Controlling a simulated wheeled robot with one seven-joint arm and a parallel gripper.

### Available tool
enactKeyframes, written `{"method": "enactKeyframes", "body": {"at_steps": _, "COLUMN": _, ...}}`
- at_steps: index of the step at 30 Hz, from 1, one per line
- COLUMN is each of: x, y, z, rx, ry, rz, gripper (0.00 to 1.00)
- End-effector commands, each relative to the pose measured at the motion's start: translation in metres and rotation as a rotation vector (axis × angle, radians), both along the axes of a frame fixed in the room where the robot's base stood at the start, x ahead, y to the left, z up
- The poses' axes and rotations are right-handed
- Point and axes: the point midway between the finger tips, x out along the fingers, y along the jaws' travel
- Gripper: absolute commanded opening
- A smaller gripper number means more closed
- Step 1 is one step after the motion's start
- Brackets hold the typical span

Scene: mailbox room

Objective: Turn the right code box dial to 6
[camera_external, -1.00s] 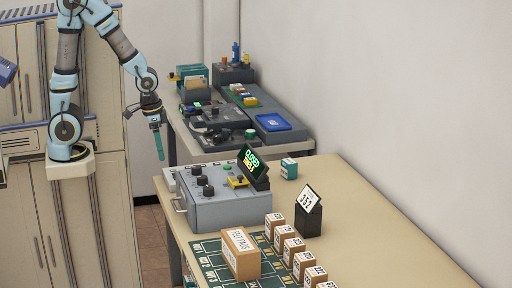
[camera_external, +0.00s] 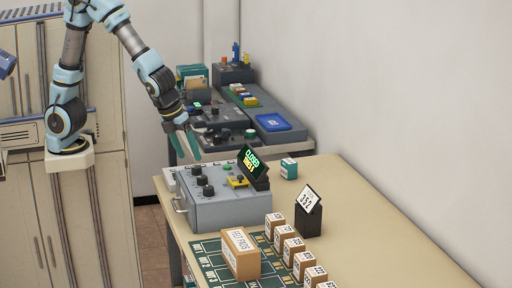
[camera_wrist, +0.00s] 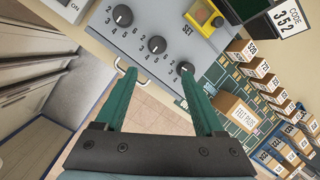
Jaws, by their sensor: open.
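The grey code box (camera_external: 240,212) stands on the beige table, with three black dials on its sloped top. The right dial (camera_wrist: 185,68) is lowest of the row in the wrist view and nearest the camera in the external view (camera_external: 208,191). The middle dial (camera_wrist: 157,45) and left dial (camera_wrist: 122,15) also show. The right dial's setting is too small to read surely. In the wrist view my gripper's (camera_wrist: 160,72) right fingertip appears close to the right dial; the dials are not between the fingers.
A yellow part (camera_wrist: 204,14) sits near the SET label. A display (camera_external: 251,160) reads CLOSED. A card (camera_external: 308,199) shows code 352. Small boxes and a FELT PADS box (camera_external: 240,255) stand on the table. Another bench (camera_external: 240,149) with devices lies behind.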

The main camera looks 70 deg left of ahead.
Motion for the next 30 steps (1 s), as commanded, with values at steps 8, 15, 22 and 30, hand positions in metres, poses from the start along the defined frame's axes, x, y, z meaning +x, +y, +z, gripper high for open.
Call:
{"method": "enactKeyframes", "body": {"at_steps": 8, "x": -0.002, "y": -0.055, "z": 0.015, "rx": 0.175, "ry": -0.055, "rz": -0.553, "gripper": 0.71}}
{"method": "enactKeyframes", "body": {"at_steps": 15, "x": 0.005, "y": -0.058, "z": -0.005, "rx": 0.191, "ry": -0.057, "rz": -0.59, "gripper": 0.71}}
{"method": "enactKeyframes", "body": {"at_steps": 22, "x": 0.021, "y": -0.057, "z": -0.045, "rx": 0.189, "ry": -0.056, "rz": -0.587, "gripper": 0.71}}
{"method": "enactKeyframes", "body": {"at_steps": 30, "x": 0.036, "y": -0.057, "z": -0.078, "rx": 0.188, "ry": -0.058, "rz": -0.585, "gripper": 0.71}}
